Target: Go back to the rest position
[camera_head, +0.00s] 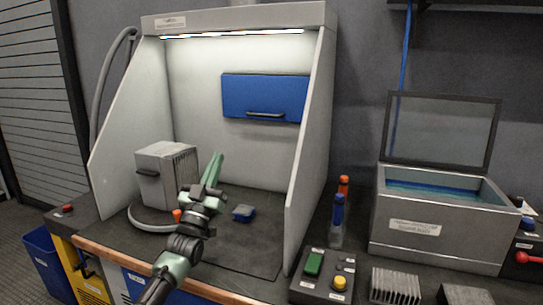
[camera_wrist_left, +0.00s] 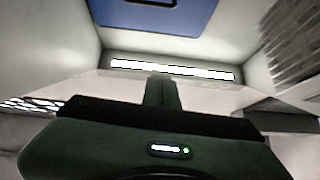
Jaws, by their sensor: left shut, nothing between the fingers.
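My left gripper (camera_head: 217,158) is inside the white booth (camera_head: 311,130), its fingers pointing up. The fingers are shut with nothing between them. In the left wrist view the closed fingers (camera_wrist_left: 162,90) stand in front of the booth's lit strip, and the blue panel shows above them. The left arm reaches in over the booth's front edge. My right gripper is not in view.
A grey finned box (camera_head: 160,170) stands close left of my gripper. Right of the booth are bottles (camera_head: 337,212), a button box (camera_head: 325,272) and an open-lidded metal bath (camera_head: 430,225).

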